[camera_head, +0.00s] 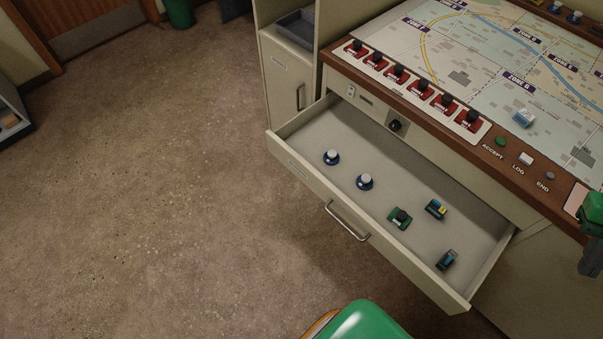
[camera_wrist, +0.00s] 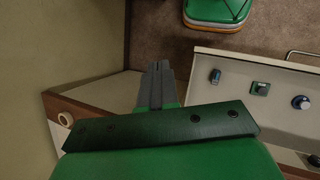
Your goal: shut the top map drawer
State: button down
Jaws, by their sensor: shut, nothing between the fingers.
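The top map drawer (camera_head: 325,188) is pulled far out from the console, below the map desk. Its front has a metal bar handle (camera_head: 347,221). Inside lie two blue tokens with white tops, a green piece with a black knob (camera_head: 400,218) and two small blue pieces. My gripper (camera_head: 590,258) is at the right edge in the head view, right of the drawer and apart from it. In the wrist view my gripper (camera_wrist: 158,72) points down with its fingers together and nothing between them. The open drawer (camera_wrist: 240,75) shows at the right there.
The map desk (camera_head: 480,60) has red switches (camera_head: 400,71) and a wooden edge. A cabinet with an open tray (camera_head: 297,28) stands left of the drawer. The floor (camera_head: 150,190) in front and to the left is clear. A dark shelf unit (camera_head: 10,115) stands at the far left.

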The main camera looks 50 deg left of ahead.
aim_at(308, 170)
jog(key=w+a+f+n+t+h, duration=0.3)
jog(key=w+a+f+n, duration=0.1)
jog(key=a, duration=0.4)
jog(key=w+a+f+n+t+h, duration=0.2)
jog(key=w+a+f+n+h, duration=0.25)
jog(key=a, duration=0.35)
jog(key=w+a+f+n+t+h, duration=0.3)
jog(key=w+a+n, duration=0.2)
jog(key=a, duration=0.3)
jog(key=s+a+f+n+t+y, duration=0.1)
jog(key=s+a+f+n+t, duration=0.25)
jog(key=a, duration=0.35)
jog(key=s+a+f+n+t+y, duration=0.1)
jog(key=s+a+f+n+t, duration=0.2)
jog(key=a, duration=0.4)
jog(key=s+a+f+n+t+y, duration=0.1)
jog(key=s+a+f+n+t, duration=0.15)
jog(key=a+f, duration=0.35)
jog(key=s+a+f+n+t+y, duration=0.2)
jog(key=s+a+f+n+y, duration=0.5)
jog(key=s, duration=0.5)
jog(key=s+a+f+n+t+y, duration=0.4)
jog(key=s+a+f, duration=0.45)
jog(key=s, duration=0.45)
jog(key=shift+g+y, duration=0.35)
jog(key=shift+g, duration=0.25)
jog(key=w, duration=1.4)
jog(key=shift+r, duration=0.2)
